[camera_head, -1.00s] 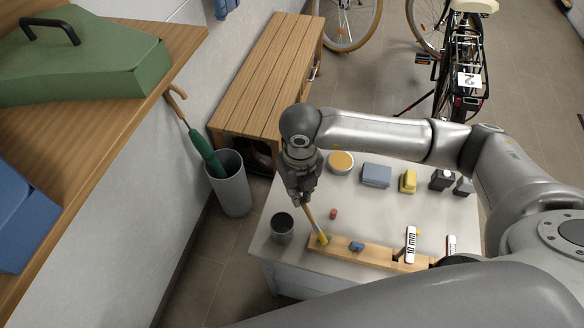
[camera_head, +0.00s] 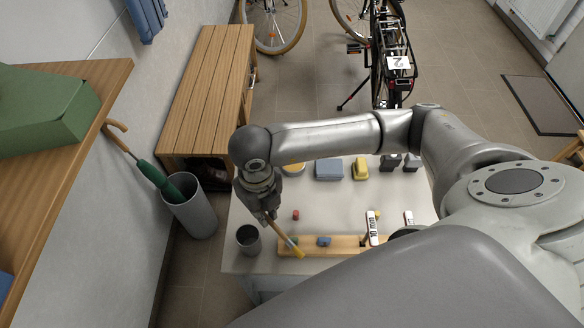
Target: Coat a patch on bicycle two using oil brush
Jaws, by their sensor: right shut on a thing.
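My right gripper (camera_head: 268,214) is shut on the wooden handle of the oil brush (camera_head: 281,234). The brush tilts down to the right, and its yellow end overlaps the left part of a wooden block (camera_head: 346,243) on the white table. I cannot tell whether it touches the block. Bicycle two (camera_head: 384,60) stands on the floor beyond the table, with a white plate marked 2 (camera_head: 398,62) at its rear. Its front part is cut off by the top edge. My left gripper is out of view.
The white table (camera_head: 335,203) also holds a grey cup (camera_head: 249,240), a red piece (camera_head: 295,215), a blue box (camera_head: 328,169) and a yellow item (camera_head: 361,168). A wooden bench (camera_head: 207,85) and a bin with an umbrella (camera_head: 192,213) stand left. Floor around the bicycle looks clear.

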